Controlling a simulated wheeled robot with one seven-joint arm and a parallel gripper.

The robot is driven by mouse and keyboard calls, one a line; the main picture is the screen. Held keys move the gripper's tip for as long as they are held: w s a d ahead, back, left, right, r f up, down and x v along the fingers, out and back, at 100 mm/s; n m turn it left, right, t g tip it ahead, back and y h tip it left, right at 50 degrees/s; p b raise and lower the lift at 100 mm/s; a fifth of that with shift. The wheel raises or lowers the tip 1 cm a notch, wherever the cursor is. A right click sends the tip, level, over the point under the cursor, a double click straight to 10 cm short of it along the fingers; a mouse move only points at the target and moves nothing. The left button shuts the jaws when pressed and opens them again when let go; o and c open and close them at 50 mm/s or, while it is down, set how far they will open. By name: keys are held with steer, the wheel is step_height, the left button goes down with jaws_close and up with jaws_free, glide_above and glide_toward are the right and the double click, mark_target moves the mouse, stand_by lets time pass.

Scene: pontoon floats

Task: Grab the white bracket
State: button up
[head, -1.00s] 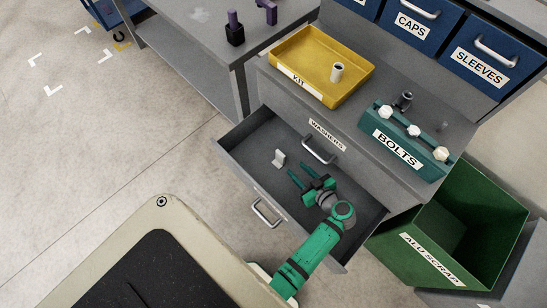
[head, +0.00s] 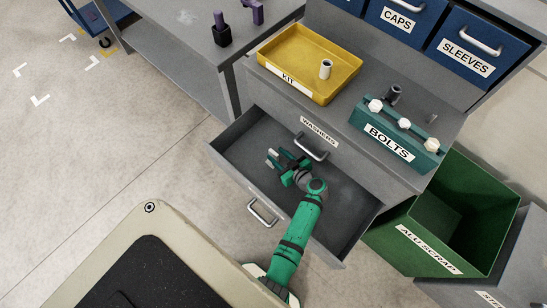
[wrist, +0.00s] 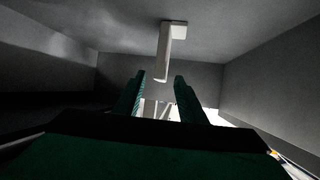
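The white bracket (wrist: 166,45) stands on the floor of the open drawer (head: 350,215), in its left part. In the wrist view its upright part hangs down into the picture, in line with the gap between my fingers. My gripper (wrist: 159,78) is open, with clear gaps on both sides of the bracket and no contact that I can see. In the head view my gripper (head: 277,159) reaches leftward low inside the drawer, its fingertips at the bracket and partly hiding it. I cannot tell how deep the bracket sits between the fingers.
The drawer walls surround my gripper, and the cabinet face with the washers label (head: 319,131) rises behind. On the cabinet top are a yellow kit tray (head: 342,88) and a teal bolts holder (head: 392,142). A green scrap bin (head: 495,210) stands at the right.

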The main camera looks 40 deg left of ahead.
steer(key=shift+a, duration=0.1)
steer(key=shift+c, duration=0.6)
jaws_close()
